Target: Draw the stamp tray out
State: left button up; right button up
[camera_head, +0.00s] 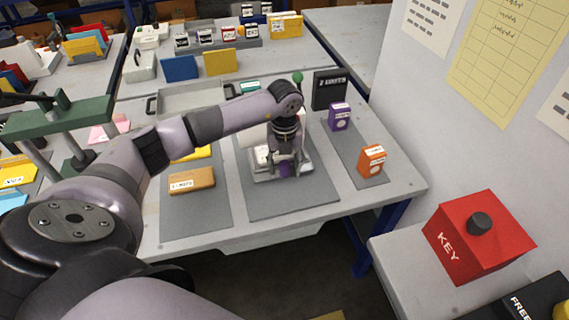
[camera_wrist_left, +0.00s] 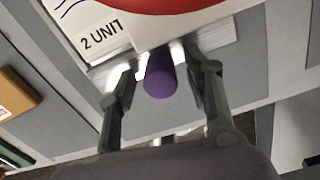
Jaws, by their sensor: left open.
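A light grey device (camera_head: 263,178) stands on a dark grey mat, partly hidden behind my left arm. A purple knob (camera_head: 284,170) shows at its front. I take it to be the handle of the stamp tray, but the tray itself is hard to tell apart. In the left wrist view the purple knob (camera_wrist_left: 159,76) lies between the two fingers of my left gripper (camera_wrist_left: 163,70), with gaps on both sides. The left gripper (camera_head: 286,154) is open and points down at the device. A white card marked "2 UNIT" (camera_wrist_left: 100,32) lies beyond the knob. My right gripper is out of view.
An orange box (camera_head: 372,161) and a purple box (camera_head: 340,117) stand on the right mat. An orange block (camera_head: 191,181) lies on the left mat. A grey tray (camera_head: 205,90) with a dark handle stands behind. The front mat area is clear.

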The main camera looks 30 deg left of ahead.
pick_arm(q)
grip_shut()
dwell(0.7)
